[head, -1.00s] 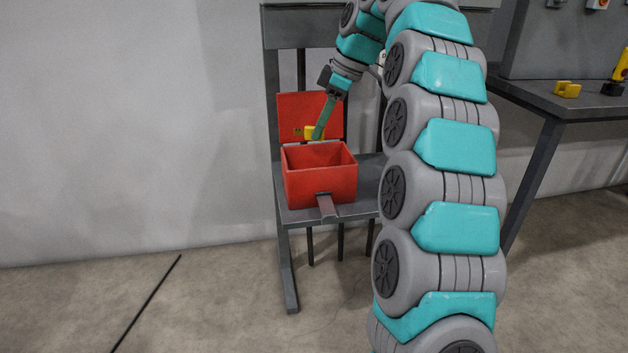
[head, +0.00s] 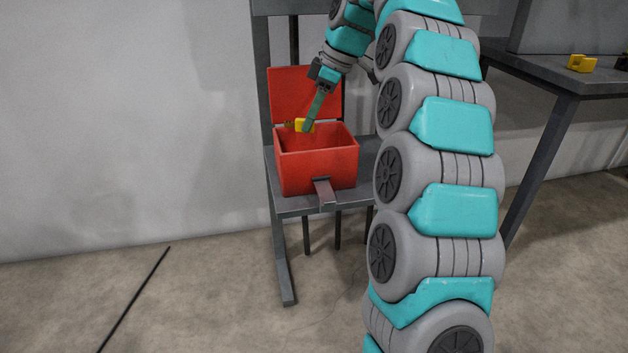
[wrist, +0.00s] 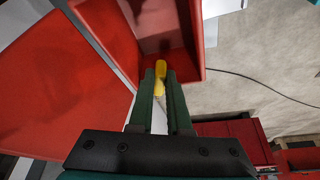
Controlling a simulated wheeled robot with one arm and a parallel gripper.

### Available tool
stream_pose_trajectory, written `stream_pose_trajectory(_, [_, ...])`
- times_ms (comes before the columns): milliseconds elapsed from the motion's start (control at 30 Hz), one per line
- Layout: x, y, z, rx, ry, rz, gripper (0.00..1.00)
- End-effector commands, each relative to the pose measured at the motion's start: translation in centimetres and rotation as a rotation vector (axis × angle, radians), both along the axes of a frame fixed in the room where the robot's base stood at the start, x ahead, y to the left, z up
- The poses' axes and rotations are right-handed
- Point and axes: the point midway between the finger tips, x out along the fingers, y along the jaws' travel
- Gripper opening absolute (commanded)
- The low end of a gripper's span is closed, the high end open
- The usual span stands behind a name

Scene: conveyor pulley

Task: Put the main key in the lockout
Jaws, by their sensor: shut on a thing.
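The lockout is a red box (head: 318,170) with its lid (head: 290,92) standing open behind it, on a small grey table. My gripper (head: 306,128) points down over the back part of the box opening. It is shut on the yellow main key (head: 300,125). In the wrist view the yellow key (wrist: 159,76) sits between the green fingertips of my gripper (wrist: 160,72), with the open red box (wrist: 185,65) beyond it. The key's lower part is partly hidden by the fingers.
The grey stand (head: 288,208) carries the box, and a grey hasp (head: 325,193) hangs at the box front. A dark bench (head: 560,85) at the right holds a yellow block (head: 581,63).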

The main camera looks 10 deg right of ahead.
Motion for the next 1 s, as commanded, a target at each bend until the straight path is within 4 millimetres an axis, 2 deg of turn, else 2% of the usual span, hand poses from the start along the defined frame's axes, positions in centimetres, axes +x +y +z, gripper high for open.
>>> stream_pose_trajectory(33, [0.0,0.0,-0.7,0.000,0.000,0.000,0.00])
stream_pose_trajectory(367, [-0.1,0.0,-3.1,0.000,0.000,-0.001,0.00])
stream_pose_trajectory(600, [-0.1,0.0,-6.9,0.001,0.005,0.000,0.00])
stream_pose_trajectory(833, [0.0,0.0,-8.5,0.000,0.001,-0.002,0.00])
stream_pose_trajectory(1000, [-0.1,0.0,-10.9,0.000,0.003,-0.001,0.00])
